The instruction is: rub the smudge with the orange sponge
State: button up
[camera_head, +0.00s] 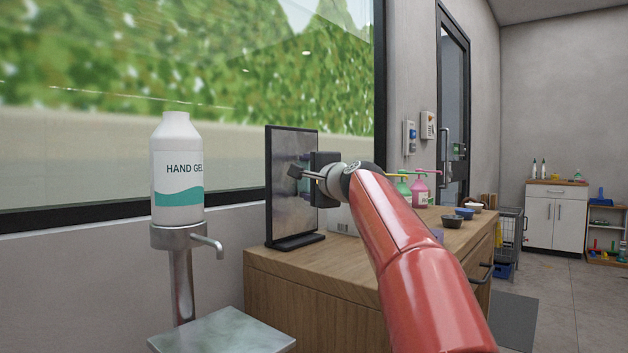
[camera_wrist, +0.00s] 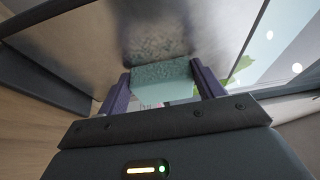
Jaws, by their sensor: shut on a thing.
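A dark upright panel (camera_head: 292,215) with a glossy face stands on a black foot at the near end of the wooden counter. A dark speckled smudge (camera_wrist: 155,45) is on the panel's face in the wrist view. My gripper (camera_wrist: 161,78) is shut on a teal sponge (camera_wrist: 161,72), which sits between its two purple fingers. The sponge looks teal, not orange; I see no orange sponge. The sponge's far edge is at or very near the smudge; I cannot tell whether they touch. In the head view my gripper (camera_head: 303,173) is close in front of the panel.
A hand gel bottle (camera_head: 178,175) stands on a metal dispenser at left. Pink (camera_head: 420,190) and green pump bottles and small bowls (camera_head: 454,220) are farther along the wooden counter (camera_head: 300,290). A window is behind the panel. Open floor (camera_head: 560,300) lies at right.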

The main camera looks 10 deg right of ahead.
aim_at(277, 175)
jog(key=shift+s+a, duration=0.65)
jog(key=shift+a, duration=0.2)
jog(key=shift+s+a, duration=0.65)
jog(key=shift+a, duration=0.2)
jog(key=shift+s+a, duration=0.45)
jog(key=shift+a, duration=0.25)
jog(key=shift+s+a, duration=0.45)
jog(key=shift+a, duration=0.25)
jog(key=shift+r+p, duration=0.45)
jog(key=shift+p, duration=0.05)
jog(key=w+d, duration=0.6)
jog(key=d, duration=0.2)
jog(key=shift+d+f+p, duration=0.15)
jog(key=shift+f+p, duration=0.05)
jog(key=shift+p, duration=0.2)
jog(key=shift+s+a+b, duration=0.1)
jog(key=shift+s+a, duration=0.9)
jog(key=shift+a, duration=0.35)
jog(key=shift+s+a+b, duration=0.15)
jog(key=shift+s+a, duration=0.9)
jog(key=shift+a, duration=0.35)
jog(key=shift+s+a+b, duration=0.1)
jog(key=shift+s+a, duration=0.9)
jog(key=shift+a, duration=0.35)
